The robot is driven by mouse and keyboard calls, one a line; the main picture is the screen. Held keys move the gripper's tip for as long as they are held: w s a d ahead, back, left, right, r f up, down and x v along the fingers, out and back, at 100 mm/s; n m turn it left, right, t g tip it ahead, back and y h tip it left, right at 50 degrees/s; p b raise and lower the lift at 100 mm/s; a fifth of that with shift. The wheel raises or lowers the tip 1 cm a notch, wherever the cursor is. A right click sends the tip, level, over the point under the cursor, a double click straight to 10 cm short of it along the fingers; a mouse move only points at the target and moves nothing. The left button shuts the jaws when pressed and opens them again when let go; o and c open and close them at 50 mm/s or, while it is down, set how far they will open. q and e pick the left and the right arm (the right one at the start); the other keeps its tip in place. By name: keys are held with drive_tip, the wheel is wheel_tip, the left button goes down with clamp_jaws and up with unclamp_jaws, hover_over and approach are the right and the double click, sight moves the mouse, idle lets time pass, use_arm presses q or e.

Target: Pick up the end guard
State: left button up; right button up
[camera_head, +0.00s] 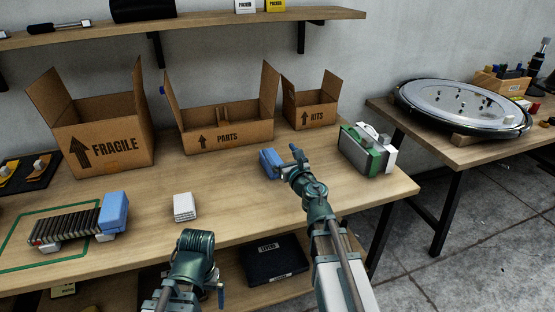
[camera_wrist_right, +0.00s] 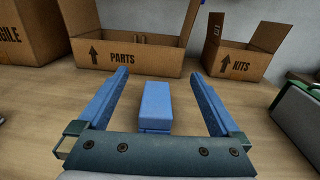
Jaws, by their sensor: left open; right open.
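A blue block that looks like the end guard (camera_head: 268,163) lies on the workbench, just left of my right gripper (camera_head: 290,163) in the head view. In the right wrist view the blue block (camera_wrist_right: 156,104) shows between the blue fingers of my right gripper (camera_wrist_right: 156,95), with a gap on both sides. That gripper is open and empty. A similar blue block (camera_head: 114,212) sits at the right end of a dark ribbed part (camera_head: 67,225) at the left. My left gripper (camera_head: 196,245) is open over the bench's front edge; its fingers are mostly hidden.
Open cardboard boxes marked FRAGILE (camera_head: 110,145), PARTS (camera_head: 235,135) and KITS (camera_head: 312,115) stand along the back. A green and white device (camera_head: 367,150) is to the right of my right gripper. A small white block (camera_head: 184,206) lies mid-bench, with bare wood around it.

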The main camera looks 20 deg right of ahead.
sight(280, 182)
wheel_tip(280, 182, down, 8)
drive_tip(key=b, duration=0.7)
drive_tip(key=shift+b, duration=0.3)
drive_tip(key=shift+w+f, duration=0.15)
drive_tip(key=shift+w+r, duration=0.35)
drive_tip(key=shift+w, duration=0.15)
drive_tip(key=shift+w+a, duration=0.2)
drive_tip(key=shift+w, duration=1.4)
drive_tip(key=shift+w+a, duration=0.15)
drive_tip(key=shift+w, duration=1.45)
drive_tip(key=shift+s, duration=0.1)
drive_tip(key=shift+c, duration=0.2)
drive_tip(key=c, duration=1.3)
